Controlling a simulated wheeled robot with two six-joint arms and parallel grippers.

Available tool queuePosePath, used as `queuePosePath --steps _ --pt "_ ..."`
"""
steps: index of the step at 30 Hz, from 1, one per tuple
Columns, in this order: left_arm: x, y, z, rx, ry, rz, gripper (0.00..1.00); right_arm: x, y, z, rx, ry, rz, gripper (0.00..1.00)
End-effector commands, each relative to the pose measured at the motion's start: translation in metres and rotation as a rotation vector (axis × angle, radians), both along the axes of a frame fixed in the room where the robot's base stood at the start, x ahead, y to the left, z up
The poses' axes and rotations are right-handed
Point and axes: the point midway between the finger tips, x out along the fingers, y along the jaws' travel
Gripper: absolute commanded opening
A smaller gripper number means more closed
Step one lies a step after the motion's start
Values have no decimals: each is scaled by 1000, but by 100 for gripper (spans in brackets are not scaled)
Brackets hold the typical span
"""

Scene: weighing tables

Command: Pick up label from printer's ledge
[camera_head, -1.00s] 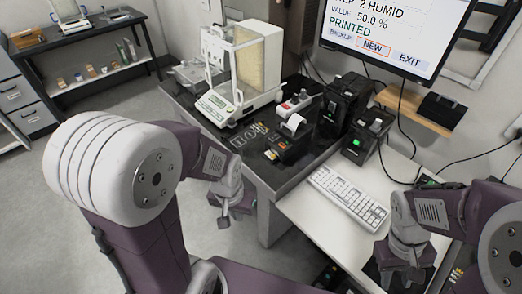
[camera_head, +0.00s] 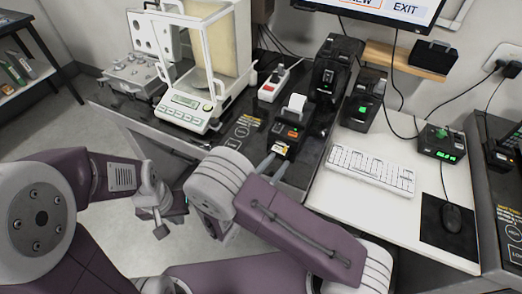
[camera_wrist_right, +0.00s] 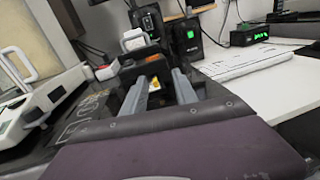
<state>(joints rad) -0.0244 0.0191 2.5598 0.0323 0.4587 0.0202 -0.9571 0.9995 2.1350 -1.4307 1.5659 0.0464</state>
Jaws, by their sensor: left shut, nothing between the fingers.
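The label printer (camera_head: 289,132) is a small black box with a white paper roll on top, on the dark table. A small white and yellow label (camera_head: 279,149) shows at its front ledge. It also shows in the right wrist view (camera_wrist_right: 154,84). My right gripper (camera_head: 273,163) is open, its two grey fingers pointing at the printer's front. In the right wrist view its fingertips (camera_wrist_right: 159,77) stand to either side of the label, and I cannot tell whether they touch it. My left gripper (camera_head: 163,224) is shut and empty, low over the floor in front of the table.
A balance (camera_head: 188,113) with a glass draft shield stands left of the printer. A white and red device (camera_head: 272,84) and black devices (camera_head: 335,65) stand behind and to the right. A keyboard (camera_head: 370,171) and mouse (camera_head: 451,217) are on the right.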

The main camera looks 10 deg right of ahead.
Motion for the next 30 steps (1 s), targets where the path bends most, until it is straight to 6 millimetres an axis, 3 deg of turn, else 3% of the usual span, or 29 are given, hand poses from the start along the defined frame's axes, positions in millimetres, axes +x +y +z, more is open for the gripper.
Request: queuePosePath --steps 1,3,8,15,22,30 --pt "0 0 -10 0 0 0 0 -7 12 -18 -27 19 46 35" --pt "0 0 -13 0 1 0 0 -12 24 -27 -45 30 88 35" --pt "0 0 -12 0 0 -1 0 -15 32 -26 -46 31 114 35" --pt "0 0 -13 0 0 0 0 12 11 -26 -46 31 107 35" --pt "0 0 -14 0 0 0 0 23 3 -26 -44 31 106 35" --pt "0 0 -15 0 0 0 0 58 -20 -26 -44 31 108 35"
